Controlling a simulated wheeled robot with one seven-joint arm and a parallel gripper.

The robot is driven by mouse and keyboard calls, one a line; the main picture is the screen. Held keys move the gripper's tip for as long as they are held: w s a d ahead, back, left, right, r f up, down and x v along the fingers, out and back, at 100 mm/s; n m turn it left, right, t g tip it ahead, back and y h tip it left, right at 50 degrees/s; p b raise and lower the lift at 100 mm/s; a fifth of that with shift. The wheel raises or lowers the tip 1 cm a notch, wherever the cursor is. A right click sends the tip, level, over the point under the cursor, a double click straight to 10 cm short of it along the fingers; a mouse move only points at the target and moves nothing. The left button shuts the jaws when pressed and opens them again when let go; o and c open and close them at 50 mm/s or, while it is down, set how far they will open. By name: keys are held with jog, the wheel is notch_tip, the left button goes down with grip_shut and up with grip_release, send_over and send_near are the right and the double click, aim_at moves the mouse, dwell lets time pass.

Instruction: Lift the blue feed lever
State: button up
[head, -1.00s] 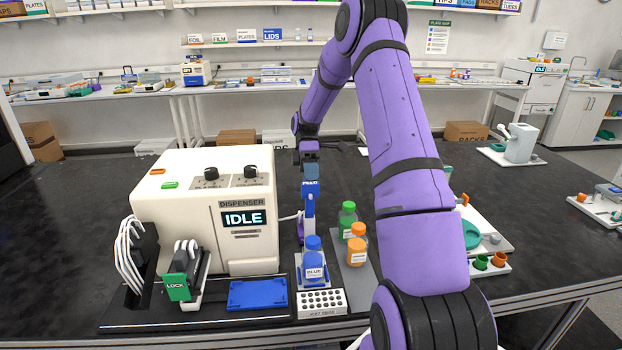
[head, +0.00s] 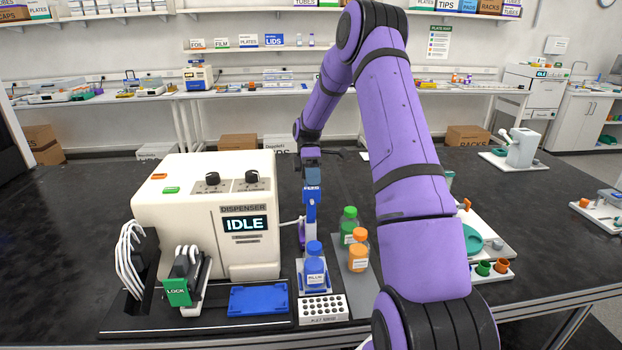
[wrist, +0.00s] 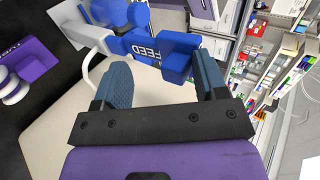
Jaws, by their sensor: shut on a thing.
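The blue feed lever (head: 311,206) stands upright behind the blue-capped bottle (head: 314,272), to the right of the dispenser (head: 208,210). My gripper (head: 311,174) is at the lever's top end, with my arm reaching down from above. In the wrist view the lever (wrist: 150,47), marked FEED, runs across between the two dark blue finger pads of my gripper (wrist: 163,66). The gripper is shut on the lever's blue end block. In the head view the fingers are small and their contact is hard to make out.
The dispenser's display reads IDLE. A green-capped bottle (head: 348,226) and an orange bottle (head: 358,257) stand close to the lever's right. A white rack with holes (head: 322,308) and a blue tray (head: 258,299) lie in front. The bench behind the lever is mostly clear.

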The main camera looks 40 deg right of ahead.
jog(key=w+d+r, duration=0.1)
jog(key=w+d, duration=0.5)
jog(key=w, duration=0.4)
jog(key=shift+d+r, duration=0.2)
jog(key=shift+d, duration=0.2)
dwell(0.8)
dwell(0.4)
jog(key=s+a+r, duration=0.2)
jog(key=s+a, duration=0.1)
jog(key=s, duration=0.4)
jog(key=s+a+r, duration=0.3)
jog(key=s, duration=0.4)
jog(key=shift+s+a, duration=0.15)
jog(key=shift+s, duration=0.15)
dwell(0.4)
